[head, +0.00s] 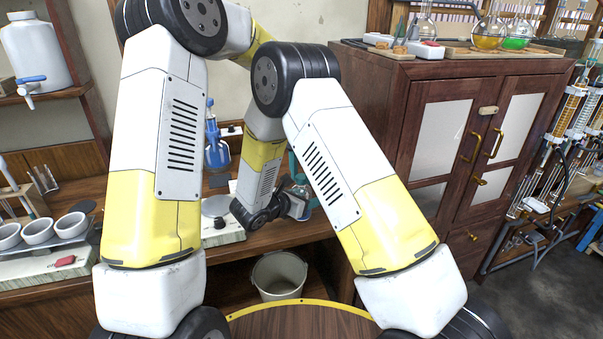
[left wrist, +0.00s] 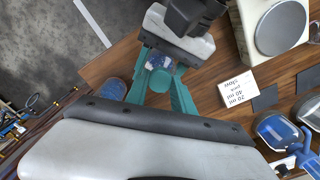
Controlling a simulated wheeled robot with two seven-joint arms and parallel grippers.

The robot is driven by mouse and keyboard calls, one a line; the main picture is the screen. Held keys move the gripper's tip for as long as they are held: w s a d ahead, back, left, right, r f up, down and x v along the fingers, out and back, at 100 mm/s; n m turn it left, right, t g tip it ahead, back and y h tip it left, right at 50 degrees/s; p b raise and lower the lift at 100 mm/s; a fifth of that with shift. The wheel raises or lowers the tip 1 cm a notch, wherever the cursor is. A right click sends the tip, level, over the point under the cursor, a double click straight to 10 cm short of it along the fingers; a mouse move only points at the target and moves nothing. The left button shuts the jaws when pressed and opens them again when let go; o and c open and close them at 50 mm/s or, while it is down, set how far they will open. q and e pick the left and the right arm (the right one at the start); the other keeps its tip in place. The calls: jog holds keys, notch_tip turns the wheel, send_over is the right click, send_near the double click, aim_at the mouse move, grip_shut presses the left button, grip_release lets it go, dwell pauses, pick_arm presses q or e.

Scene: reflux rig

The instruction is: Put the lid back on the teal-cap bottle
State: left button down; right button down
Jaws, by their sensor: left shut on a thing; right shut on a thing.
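In the left wrist view, the teal fingers of my left gripper (left wrist: 160,86) reach in from the bottom and close toward a small glossy blue-and-white thing (left wrist: 160,63), which looks like the bottle seen from above. The lid is not clear; the fingers and gripper body hide it. My right gripper (left wrist: 170,50) comes in from the top, close against the same spot. In the head view, my right gripper (head: 289,203) is low over the bench, with a greyish bottle-like shape (head: 300,206) at its end. The left gripper is mostly hidden behind my right arm there. I cannot tell whether lid and bottle touch.
A blue round patch (left wrist: 112,90) lies beside the fingers. A white label card (left wrist: 238,88), a plate device (left wrist: 281,28) and blue-trimmed glassware (left wrist: 278,130) stand to the right. A wooden cabinet (head: 395,150) bounds the bench. A bucket (head: 279,276) is below.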

pick_arm(q)
jog(key=m, duration=0.4)
jog(key=shift+m, duration=0.4)
jog(key=m, duration=0.5)
jog(key=c, duration=1.1)
grip_release()
jog(key=shift+r, duration=2.25)
jog(key=shift+c, duration=0.2)
